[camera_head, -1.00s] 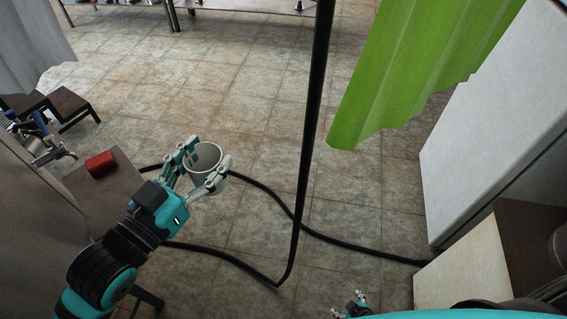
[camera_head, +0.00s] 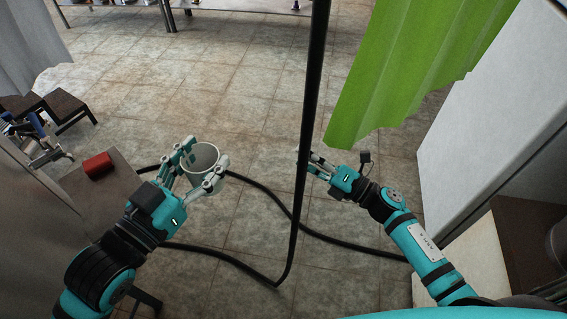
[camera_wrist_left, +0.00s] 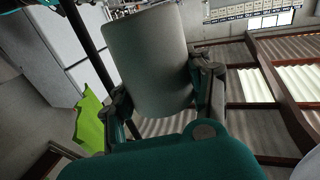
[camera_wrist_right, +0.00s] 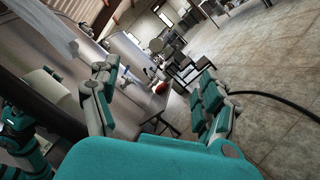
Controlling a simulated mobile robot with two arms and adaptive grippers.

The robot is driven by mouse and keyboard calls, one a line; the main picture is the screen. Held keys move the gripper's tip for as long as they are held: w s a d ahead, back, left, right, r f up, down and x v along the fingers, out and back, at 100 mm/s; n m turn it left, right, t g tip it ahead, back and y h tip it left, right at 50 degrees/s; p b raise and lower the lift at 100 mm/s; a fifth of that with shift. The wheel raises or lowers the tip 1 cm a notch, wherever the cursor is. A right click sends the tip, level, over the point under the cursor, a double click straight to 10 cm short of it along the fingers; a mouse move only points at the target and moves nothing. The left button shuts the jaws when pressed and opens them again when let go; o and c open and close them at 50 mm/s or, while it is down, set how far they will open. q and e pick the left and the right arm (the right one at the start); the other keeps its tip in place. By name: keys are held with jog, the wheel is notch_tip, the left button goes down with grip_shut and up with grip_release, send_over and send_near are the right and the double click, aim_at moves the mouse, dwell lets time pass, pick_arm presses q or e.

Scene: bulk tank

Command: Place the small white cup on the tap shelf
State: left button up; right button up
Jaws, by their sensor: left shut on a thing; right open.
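The small white cup (camera_head: 203,165) is held in my left gripper (camera_head: 204,172), which is shut on its sides. The cup's opening faces up toward the head camera. In the left wrist view the cup (camera_wrist_left: 148,62) sits between the two fingers. The tap shelf (camera_head: 99,196) is the grey top at the left below the metal tap (camera_head: 48,150). A red block-like object (camera_head: 98,165) lies on it. The cup is to the right of the shelf, apart from it in the picture. My right gripper (camera_head: 311,163) is open and empty beside the black pole.
A black vertical pole or hose (camera_head: 313,90) runs between my arms, and a black hose (camera_head: 240,262) loops on the tiled floor. A green curtain (camera_head: 410,75) hangs at right, near a white cabinet (camera_head: 480,120). Dark stools (camera_head: 62,106) stand at left.

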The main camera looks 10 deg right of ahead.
jog(key=s+a+r+n+g+y, duration=0.2)
jog(key=s+a+r+n+g, duration=0.2)
jog(key=s+r+n+g, duration=0.45)
jog(key=s+a+r+n+g+y, duration=0.2)
jog(key=s+a+r+n+g, duration=0.3)
jog(key=n, duration=0.7)
jog(key=w+a, duration=0.1)
jog(key=a, duration=0.2)
jog(key=w+a+t, duration=0.1)
jog(key=a, duration=0.3)
jog(key=w+a+t, duration=0.1)
jog(key=a, duration=0.3)
jog(key=shift+w+r+t, duration=0.1)
jog(key=shift+r+t, duration=0.15)
jog(key=shift+r, duration=0.05)
jog(key=shift+d, duration=0.1)
jog(key=c, duration=1.1)
pick_arm(q)
jog(key=o, duration=1.1)
pick_arm(e)
jog(key=shift+c, duration=0.8)
